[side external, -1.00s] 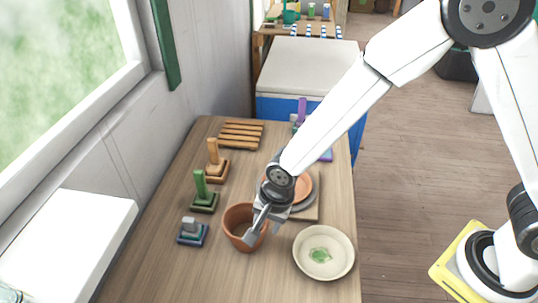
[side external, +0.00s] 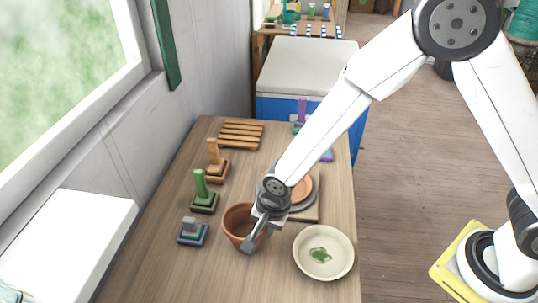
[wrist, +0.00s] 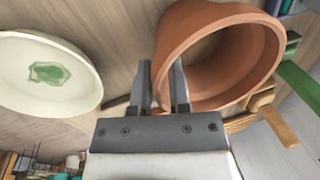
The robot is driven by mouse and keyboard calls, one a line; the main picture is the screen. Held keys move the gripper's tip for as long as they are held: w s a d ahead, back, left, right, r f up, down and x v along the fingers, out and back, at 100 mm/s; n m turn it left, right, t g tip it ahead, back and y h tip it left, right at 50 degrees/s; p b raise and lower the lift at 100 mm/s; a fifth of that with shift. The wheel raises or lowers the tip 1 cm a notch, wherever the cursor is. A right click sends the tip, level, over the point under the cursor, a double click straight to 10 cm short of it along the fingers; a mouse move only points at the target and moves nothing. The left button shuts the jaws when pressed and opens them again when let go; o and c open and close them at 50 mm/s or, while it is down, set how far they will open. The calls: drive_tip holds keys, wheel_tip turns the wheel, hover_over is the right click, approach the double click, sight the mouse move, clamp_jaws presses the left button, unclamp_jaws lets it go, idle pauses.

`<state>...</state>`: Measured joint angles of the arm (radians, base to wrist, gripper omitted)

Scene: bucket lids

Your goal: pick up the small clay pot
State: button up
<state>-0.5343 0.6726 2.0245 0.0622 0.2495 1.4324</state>
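The small clay pot (side external: 236,219) is a terracotta pot standing upright on the wooden table, its mouth up. In the wrist view the pot (wrist: 268,50) shows large, with its open mouth facing the camera. My gripper (side external: 256,238) is low at the pot's near right side. In the wrist view my gripper (wrist: 163,82) has its two fingers apart, with the pot's rim and wall between them, one finger on the mouth side and one outside. Whether either finger touches the wall is not clear. My gripper partly hides the pot's right side in the side view.
A cream plate (side external: 337,261) with a green leaf mark lies right of the pot. A wooden slat rack (side external: 239,136) lies behind; a board with a terracotta disc (side external: 302,187) is behind my wrist.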

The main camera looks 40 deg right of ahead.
clamp_jaws()
drive_tip(key=shift+r, duration=0.2)
idle(1.3)
drive_tip(key=shift+r, duration=0.9)
drive_tip(key=s+d+r, duration=0.5)
drive_tip(key=s+r, duration=0.5)
drive_tip(key=s, duration=0.2)
drive_tip(key=shift+s+d+r, duration=0.35)
drive_tip(key=shift+d+r, duration=0.05)
drive_tip(key=shift+d, duration=0.1)
